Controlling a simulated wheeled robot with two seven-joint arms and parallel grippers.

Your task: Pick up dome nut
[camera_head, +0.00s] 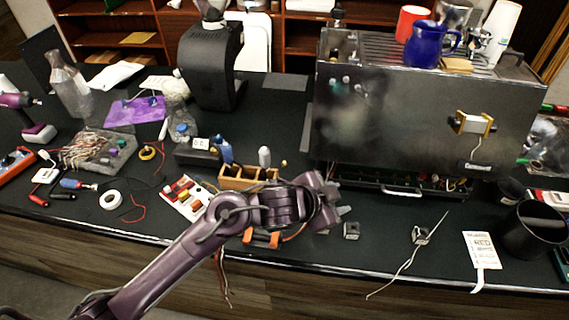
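I cannot make out a dome nut for certain; it is too small to tell or hidden. My purple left arm reaches in from the lower left. My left gripper (341,209) is low over the counter's front part, just below the espresso machine (400,130). Its fingers are small and partly hidden by the wrist, so open or shut is unclear. A small dark metal block (351,230) lies just right of and below the gripper. A wooden compartment tray (236,182) is left of the wrist, partly covered by my arm. My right gripper is not in view.
A similar small block (420,235) with a thin wire lies farther right, near a white tag (482,248). A black cylinder (532,230) stands at the right. An orange-handled tool (262,239) lies below my arm. The counter around the blocks is mostly clear.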

